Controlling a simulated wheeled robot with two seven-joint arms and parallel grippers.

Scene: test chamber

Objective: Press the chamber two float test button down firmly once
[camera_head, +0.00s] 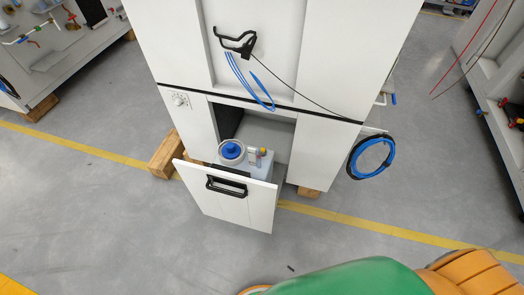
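A white test chamber (270,45) stands in the middle of the view. Its lower front drawer (240,205), with a black handle, is pulled out. In the drawer is a white round container with a blue cap (231,148). Beside it are a small fitting with yellow and reddish parts (262,151) and a pale box top. I cannot tell which part is the chamber two float test button; no label is readable. Neither of my grippers shows in this view.
A black handle (238,43) with blue tubes is on the chamber's front; a dial (180,99) is at left. A coiled blue hose (371,157) hangs at right. Wooden blocks (165,154) lie below. A green and orange shape fills the bottom right. Grey floor is free in front.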

